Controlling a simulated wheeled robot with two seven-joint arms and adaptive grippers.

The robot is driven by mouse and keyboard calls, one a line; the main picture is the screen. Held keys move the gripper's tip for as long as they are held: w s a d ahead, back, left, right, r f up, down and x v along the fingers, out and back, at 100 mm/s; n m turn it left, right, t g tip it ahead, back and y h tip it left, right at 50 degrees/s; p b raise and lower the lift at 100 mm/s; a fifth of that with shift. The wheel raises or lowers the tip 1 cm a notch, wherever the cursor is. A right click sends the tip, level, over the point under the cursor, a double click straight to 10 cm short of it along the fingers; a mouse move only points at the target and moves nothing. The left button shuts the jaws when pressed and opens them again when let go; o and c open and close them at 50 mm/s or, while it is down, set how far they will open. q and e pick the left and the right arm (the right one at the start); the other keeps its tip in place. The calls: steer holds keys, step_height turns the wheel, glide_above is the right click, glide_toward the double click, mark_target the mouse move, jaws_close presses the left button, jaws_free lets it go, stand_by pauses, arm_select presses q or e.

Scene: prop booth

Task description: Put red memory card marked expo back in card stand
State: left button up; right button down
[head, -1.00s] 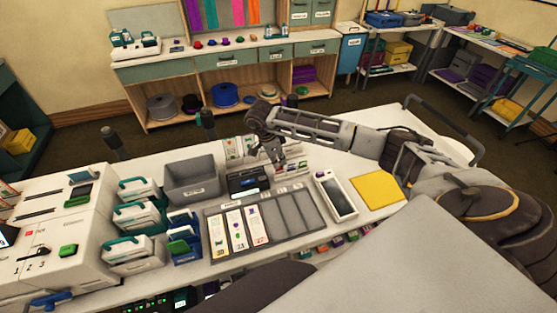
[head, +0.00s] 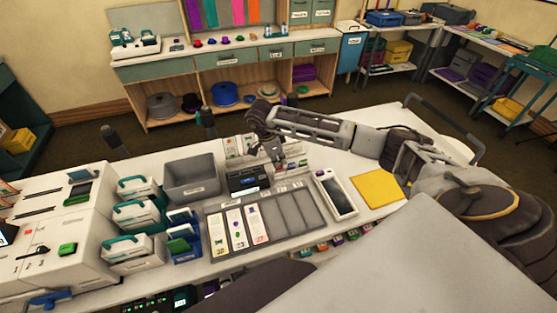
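My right gripper (head: 277,161) points down over the back of the white table, just right of a black box-like device (head: 248,181). Its fingers are small and dark here, and I cannot tell whether they are open or hold anything. A white rack with small printed cards (head: 238,146) stands behind the device and is partly hidden by my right gripper and arm. It may be the card stand. I cannot make out a red memory card marked expo. My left gripper is not in view.
A grey tray (head: 212,220) with long printed cards in its left slots lies in front of the gripper. A grey bin (head: 193,178), a white tablet-like device (head: 336,193) and a yellow pad (head: 379,187) are nearby. White cases with green handles (head: 133,217) stand left.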

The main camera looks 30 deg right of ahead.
steer(key=shift+f+b, duration=1.05)
steer(key=shift+f, duration=0.3)
stand_by(0.3)
steer(key=c, duration=1.6)
jaws_free()
steer(key=shift+o, duration=0.2)
steer(key=shift+v, duration=0.9)
steer(key=v, duration=1)
